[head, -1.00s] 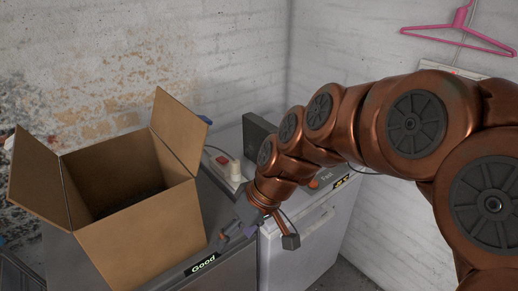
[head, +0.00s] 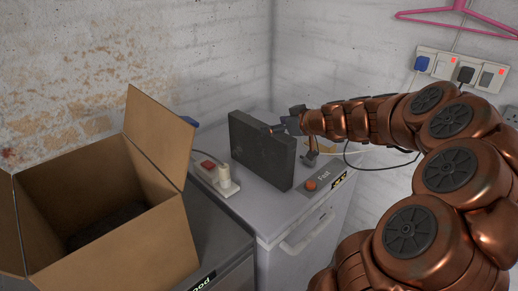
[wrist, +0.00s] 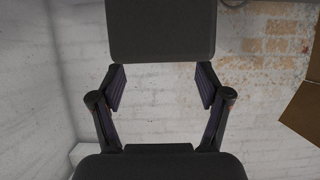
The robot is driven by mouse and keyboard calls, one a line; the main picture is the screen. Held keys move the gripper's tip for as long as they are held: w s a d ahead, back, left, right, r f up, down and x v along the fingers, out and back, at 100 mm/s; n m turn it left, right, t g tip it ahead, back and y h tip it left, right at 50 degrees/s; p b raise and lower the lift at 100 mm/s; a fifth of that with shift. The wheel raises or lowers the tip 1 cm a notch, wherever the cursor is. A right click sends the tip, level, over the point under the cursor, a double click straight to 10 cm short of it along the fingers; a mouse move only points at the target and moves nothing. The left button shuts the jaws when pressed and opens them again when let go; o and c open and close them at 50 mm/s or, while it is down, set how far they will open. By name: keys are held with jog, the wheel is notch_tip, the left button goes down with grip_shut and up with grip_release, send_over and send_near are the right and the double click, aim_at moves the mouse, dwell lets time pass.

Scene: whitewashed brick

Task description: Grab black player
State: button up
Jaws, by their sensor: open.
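The black player (head: 258,150) is a dark, flat, box-like unit standing upright on edge on the grey cabinet top. In the head view, my gripper (head: 283,126) is at the player's upper right end, with its fingers close to the top edge. I cannot tell whether they touch it. In the wrist view, my gripper (wrist: 160,88) is open, its two fingers apart with pale wall showing between them. A dark rounded block fills the top of that view; I cannot tell whether it is the player or part of my gripper.
An open cardboard box (head: 150,235) stands at the left. A white power strip (head: 217,178) with a plug lies left of the player. An orange button (head: 310,185) is near the "Fast" label. Wall sockets (head: 462,70) and a pink hanger (head: 460,14) are at upper right.

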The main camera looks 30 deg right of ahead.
jog(key=p, duration=0.2)
send_over(262, 148)
jog(key=w+d, duration=0.2)
jog(key=shift+f, duration=1.2)
jog(key=shift+c, duration=0.2)
grip_shut()
